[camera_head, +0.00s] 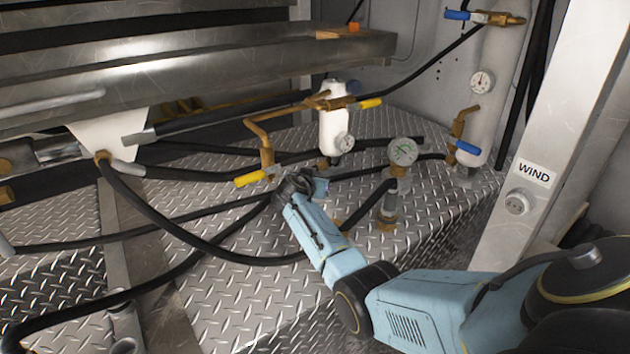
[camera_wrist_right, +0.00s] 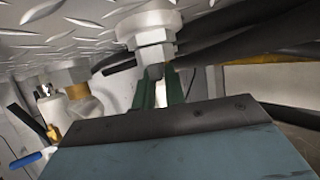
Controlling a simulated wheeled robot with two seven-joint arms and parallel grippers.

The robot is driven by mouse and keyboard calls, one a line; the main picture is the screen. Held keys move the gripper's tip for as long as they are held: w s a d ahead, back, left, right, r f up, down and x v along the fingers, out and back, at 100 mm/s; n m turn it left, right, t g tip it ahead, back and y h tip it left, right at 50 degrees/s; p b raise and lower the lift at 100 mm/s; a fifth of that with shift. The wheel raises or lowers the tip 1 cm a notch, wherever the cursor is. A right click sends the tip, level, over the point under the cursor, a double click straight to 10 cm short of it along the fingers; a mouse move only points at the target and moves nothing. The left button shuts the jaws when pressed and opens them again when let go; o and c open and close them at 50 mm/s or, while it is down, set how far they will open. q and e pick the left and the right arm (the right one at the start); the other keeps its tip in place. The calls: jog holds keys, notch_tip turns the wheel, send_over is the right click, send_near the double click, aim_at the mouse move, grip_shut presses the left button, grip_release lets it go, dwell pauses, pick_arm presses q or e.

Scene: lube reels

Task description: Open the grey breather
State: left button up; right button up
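My right arm comes in from the lower right in the head view. Its gripper (camera_head: 300,185) is low over the diamond plate, beside the foot of the white cylinder with yellow handles (camera_head: 333,130). In the right wrist view, which looks upside down, two green fingers (camera_wrist_right: 160,92) stand apart just short of a pale grey hex fitting (camera_wrist_right: 155,38). The fitting's small dark tip is near the gap between them; I cannot tell whether they touch it. I take this fitting to be the grey breather, though no label shows. My left gripper is not in view.
Black hoses (camera_head: 190,235) cross the plate on the left. A white cylinder with blue handles (camera_head: 485,100) stands at the right, near the WIND pillar (camera_head: 535,172). Bare plate (camera_head: 230,305) lies in front.

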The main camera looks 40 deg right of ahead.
grip_shut()
